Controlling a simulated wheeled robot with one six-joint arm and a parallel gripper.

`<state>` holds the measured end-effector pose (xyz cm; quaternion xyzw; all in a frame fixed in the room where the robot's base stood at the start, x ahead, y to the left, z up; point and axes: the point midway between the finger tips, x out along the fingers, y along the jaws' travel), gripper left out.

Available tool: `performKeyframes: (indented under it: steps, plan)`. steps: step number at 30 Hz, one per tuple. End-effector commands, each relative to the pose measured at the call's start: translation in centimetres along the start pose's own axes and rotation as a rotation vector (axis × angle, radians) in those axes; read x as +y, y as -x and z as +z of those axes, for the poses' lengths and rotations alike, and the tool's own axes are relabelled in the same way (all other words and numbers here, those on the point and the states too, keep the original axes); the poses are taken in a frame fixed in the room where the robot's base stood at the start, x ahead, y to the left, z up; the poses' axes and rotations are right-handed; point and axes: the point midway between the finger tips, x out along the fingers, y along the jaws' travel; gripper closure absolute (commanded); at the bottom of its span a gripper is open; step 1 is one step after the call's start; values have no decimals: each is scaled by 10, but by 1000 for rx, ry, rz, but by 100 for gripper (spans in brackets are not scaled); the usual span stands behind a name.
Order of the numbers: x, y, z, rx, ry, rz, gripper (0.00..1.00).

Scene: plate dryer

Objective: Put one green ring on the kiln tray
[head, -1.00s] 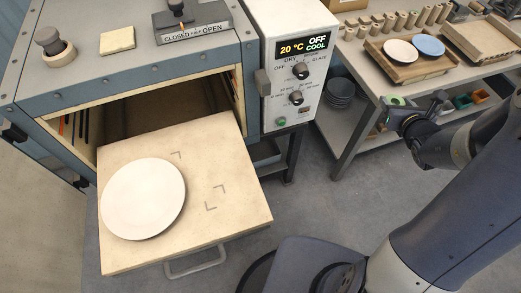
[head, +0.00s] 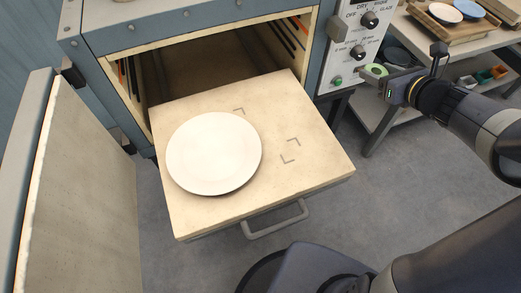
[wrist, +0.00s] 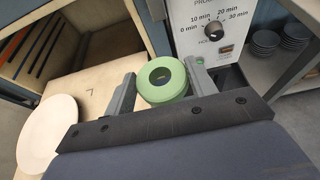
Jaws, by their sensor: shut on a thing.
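My gripper (head: 378,76) is shut on a green ring (head: 375,69) at the right of the head view, in front of the kiln's control panel. In the wrist view the green ring (wrist: 162,82) sits between the two fingers (wrist: 160,88). The kiln tray (head: 225,215) is a pale slab pulled out of the open kiln, with dark corner marks (head: 290,151) on its right part. A white plate (head: 214,153) lies on the tray's left part. The marked right part is bare. The ring is apart from the tray, to its right.
The kiln door (head: 75,190) stands open at the left. The control panel (head: 352,45) is close behind my gripper. A tray handle (head: 275,220) juts out in front. A shelf bench (head: 400,60) with plates and small bins stands at the right.

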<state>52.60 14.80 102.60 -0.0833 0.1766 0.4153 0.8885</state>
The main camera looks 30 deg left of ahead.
Motion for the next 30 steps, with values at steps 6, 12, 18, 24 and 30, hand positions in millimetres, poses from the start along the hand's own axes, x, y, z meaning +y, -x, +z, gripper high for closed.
performKeyframes:
  steps: [6,12,18,24,30]
  plan:
    - [62,-30,-24,-2,104,243,69]
    - [113,-41,-48,-1,184,441,69]
    - [143,-42,-66,-1,231,559,69]
    - [152,-41,-70,-1,247,596,69]
    - [152,-48,-89,1,243,598,69]
